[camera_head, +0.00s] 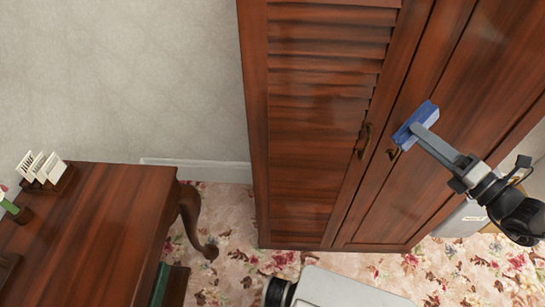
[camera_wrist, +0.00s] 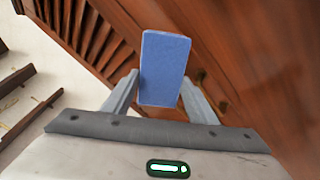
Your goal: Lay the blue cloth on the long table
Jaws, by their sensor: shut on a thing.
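The blue cloth (camera_head: 416,121) is a small folded blue block at the tip of my gripper (camera_head: 424,134) in the head view. In the wrist view the cloth (camera_wrist: 165,68) stands between the two fingers of my gripper (camera_wrist: 160,92), which are shut on it. The gripper holds it in front of the wooden cabinet's doors, near a door handle. A dark wooden table (camera_head: 85,235) stands at the lower left, apart from the gripper; only part of it shows, so its full length cannot be told.
The tall wooden cabinet (camera_head: 320,120) with louvred doors fills the middle and right. A card holder (camera_head: 52,180) stands on the table's back edge. The table's middle top is bare. Floral carpet (camera_head: 220,215) lies open between table and cabinet.

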